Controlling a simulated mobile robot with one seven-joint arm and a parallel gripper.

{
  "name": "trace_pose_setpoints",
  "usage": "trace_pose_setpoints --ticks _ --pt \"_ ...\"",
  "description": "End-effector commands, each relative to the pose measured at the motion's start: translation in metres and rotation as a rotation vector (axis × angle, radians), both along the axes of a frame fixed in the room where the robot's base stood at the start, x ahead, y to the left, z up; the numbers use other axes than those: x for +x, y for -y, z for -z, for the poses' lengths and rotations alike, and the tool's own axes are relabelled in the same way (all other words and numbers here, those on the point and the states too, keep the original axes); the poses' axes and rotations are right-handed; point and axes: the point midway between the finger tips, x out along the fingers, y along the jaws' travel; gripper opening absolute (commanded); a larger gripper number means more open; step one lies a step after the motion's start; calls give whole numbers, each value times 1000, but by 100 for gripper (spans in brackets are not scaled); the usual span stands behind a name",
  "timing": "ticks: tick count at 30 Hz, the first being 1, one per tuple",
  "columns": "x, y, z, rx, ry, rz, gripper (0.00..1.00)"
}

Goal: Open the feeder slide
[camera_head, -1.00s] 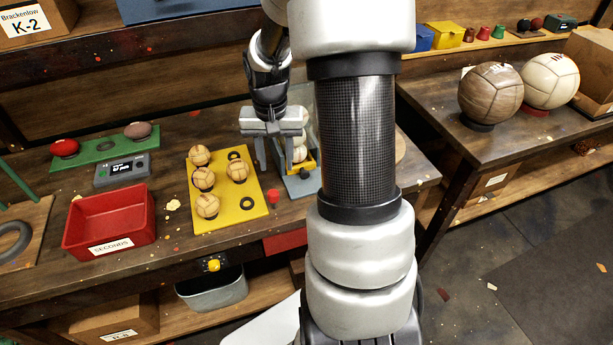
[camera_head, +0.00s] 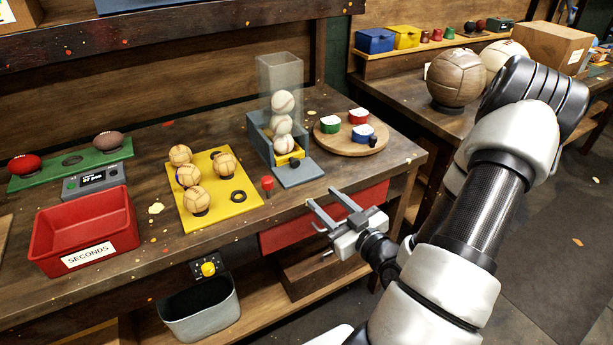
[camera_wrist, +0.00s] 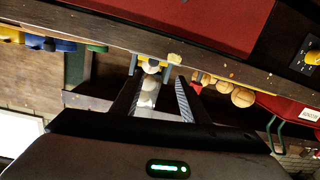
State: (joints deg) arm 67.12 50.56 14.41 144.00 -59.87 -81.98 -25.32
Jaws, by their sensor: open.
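The feeder (camera_head: 262,130) stands on the bench, a grey-blue base with a clear upright chute holding a stack of white balls (camera_head: 282,103). At its front foot is a yellow slide (camera_head: 289,157) with a dark knob (camera_head: 294,163), above a grey-blue front plate (camera_head: 300,176). The lowest ball rests just behind the slide. My gripper (camera_head: 328,206) is open and empty, in front of the bench edge, to the front right of the feeder and apart from it. In the wrist view the fingers (camera_wrist: 160,98) spread apart with the feeder's balls seen beyond them, partly hidden.
A red peg (camera_head: 267,184) stands left of the front plate. The yellow board (camera_head: 221,205) with tan balls and the red SECONDS bin (camera_head: 87,228) lie further left. A round wooden board (camera_head: 345,146) with coloured containers is right of the feeder. A red drawer front (camera_head: 325,218) is below the edge.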

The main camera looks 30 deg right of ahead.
Motion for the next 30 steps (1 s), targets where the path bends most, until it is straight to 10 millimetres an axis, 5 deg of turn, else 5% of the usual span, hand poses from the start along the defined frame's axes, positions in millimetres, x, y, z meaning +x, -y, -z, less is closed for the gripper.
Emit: trace_pose_setpoints --ticks 5,11,30 --pt "-19 0 0 137 71 61 41" --pt "-2 0 4 140 80 61 41" --pt "129 -5 -2 145 77 63 41"
